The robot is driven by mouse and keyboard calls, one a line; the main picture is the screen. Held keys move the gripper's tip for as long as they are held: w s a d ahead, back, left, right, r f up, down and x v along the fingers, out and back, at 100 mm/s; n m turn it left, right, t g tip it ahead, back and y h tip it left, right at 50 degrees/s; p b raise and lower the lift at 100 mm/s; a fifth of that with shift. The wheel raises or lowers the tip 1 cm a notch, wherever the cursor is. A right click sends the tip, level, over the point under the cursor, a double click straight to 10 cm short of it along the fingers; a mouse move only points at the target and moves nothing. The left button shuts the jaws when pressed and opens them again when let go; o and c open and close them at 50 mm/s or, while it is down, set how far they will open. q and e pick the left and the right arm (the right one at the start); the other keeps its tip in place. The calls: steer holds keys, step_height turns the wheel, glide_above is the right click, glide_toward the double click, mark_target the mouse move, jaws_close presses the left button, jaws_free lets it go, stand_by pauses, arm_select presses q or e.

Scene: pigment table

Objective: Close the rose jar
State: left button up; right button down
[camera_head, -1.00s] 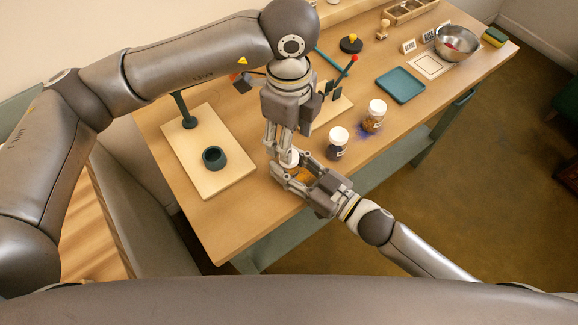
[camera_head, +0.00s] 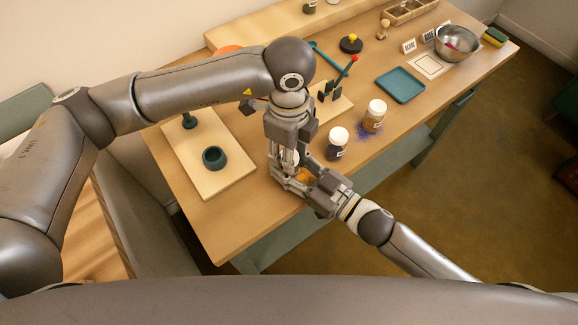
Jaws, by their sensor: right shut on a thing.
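My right gripper (camera_head: 288,179) comes in from the lower right and is shut on a small jar with orange contents (camera_head: 304,175) near the table's front edge. The jar is mostly hidden by the fingers, and no label on it can be read. My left gripper (camera_head: 283,160) points down from above onto the same spot. A white lid-like piece (camera_head: 294,158) shows between its fingers, at the top of the jar. Whether the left fingers grip it, and whether it sits fully on the jar, cannot be told.
A board with a dark green cup (camera_head: 214,158) is at left. A teal tray (camera_head: 400,85) and a metal bowl (camera_head: 457,43) lie farther right.

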arm_select(q)
steer(key=shift+c, duration=1.1)
steer(key=o, duration=1)
steer(key=shift+r, duration=2.3)
steer(key=o, duration=0.6)
steer(key=shift+r, duration=0.1)
step_height(320, 180, up, 12)
steer(key=shift+f, duration=0.1)
